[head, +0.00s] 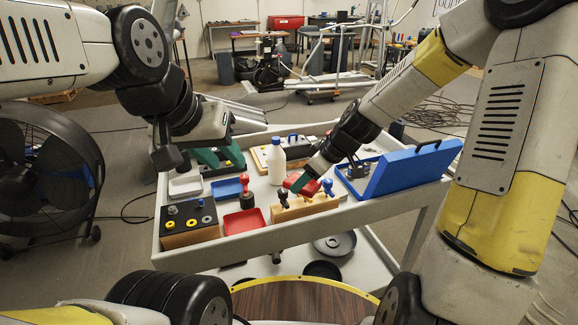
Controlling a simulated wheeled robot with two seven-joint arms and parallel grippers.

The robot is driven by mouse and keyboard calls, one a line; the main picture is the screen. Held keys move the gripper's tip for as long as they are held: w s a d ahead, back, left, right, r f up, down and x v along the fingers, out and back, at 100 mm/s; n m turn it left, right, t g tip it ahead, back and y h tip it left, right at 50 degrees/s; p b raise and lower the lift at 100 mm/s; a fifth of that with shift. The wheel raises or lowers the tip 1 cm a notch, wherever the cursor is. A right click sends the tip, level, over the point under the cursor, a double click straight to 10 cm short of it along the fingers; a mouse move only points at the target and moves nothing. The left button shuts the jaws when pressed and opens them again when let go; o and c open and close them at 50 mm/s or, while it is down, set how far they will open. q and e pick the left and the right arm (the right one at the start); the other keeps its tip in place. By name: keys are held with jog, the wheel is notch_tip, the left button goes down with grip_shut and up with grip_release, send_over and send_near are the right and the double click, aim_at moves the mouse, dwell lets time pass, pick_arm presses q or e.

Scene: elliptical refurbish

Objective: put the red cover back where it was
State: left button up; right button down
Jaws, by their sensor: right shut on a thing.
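The red cover (309,186) is a small red piece over the middle of the grey cart, behind a wooden block with knobs. My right gripper (299,183) reaches down from the right and is shut on the red cover. The fingers hide part of it, and I cannot tell whether it touches the cart top. My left gripper (219,157) hangs above the back left of the cart.
The grey cart (285,237) holds a wooden block (305,207) with knobs, a white bottle (277,165), a red tray (245,222), a blue tray (228,188), a black box (190,222) and an open blue case (405,170). A fan (40,175) stands left.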

jog(key=d+f+m+t+h, duration=0.2)
jog(key=d+m+h, duration=0.3)
jog(key=d+m, duration=0.7)
jog(key=shift+w+d+f+t+h, duration=0.25)
jog(key=shift+d+t+h, duration=0.25)
jog(key=shift+d, duration=1)
